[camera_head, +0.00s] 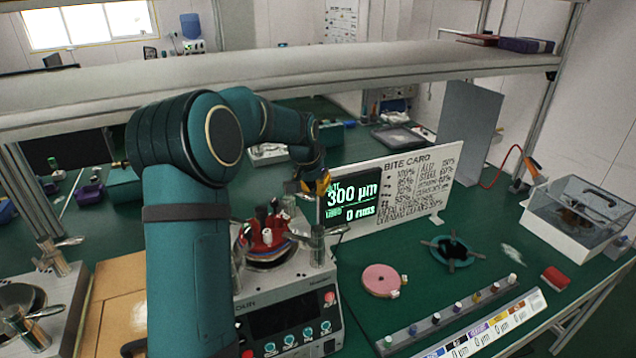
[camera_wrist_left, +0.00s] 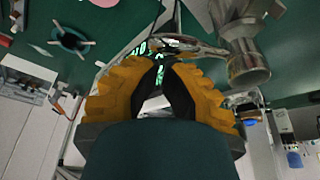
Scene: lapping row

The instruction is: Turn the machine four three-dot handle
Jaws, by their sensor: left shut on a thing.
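The nearest lapping machine (camera_head: 288,312) has a dark panel with several teal knobs. At its right rear corner stands a metal post with a handle (camera_head: 318,246), a thin lever across its top. In the left wrist view the handle's post (camera_wrist_left: 246,62) is at upper right, and its lever reaches left to the fingertips. My left gripper (camera_head: 317,184), with yellow fingers, is above the machine in front of the display board. Its fingers (camera_wrist_left: 163,82) are shut on the handle's lever. The dot marks and machine number cannot be made out. My right gripper is not in view.
Red-topped parts (camera_head: 266,233) sit on the machine's plate. The bite card board (camera_head: 408,190) stands close behind my gripper, its display reading 300 µm. A pink disc (camera_head: 381,280), a dark ring (camera_head: 452,252) and a sample rack (camera_head: 462,318) are to the right. A shelf (camera_head: 300,72) crosses above.

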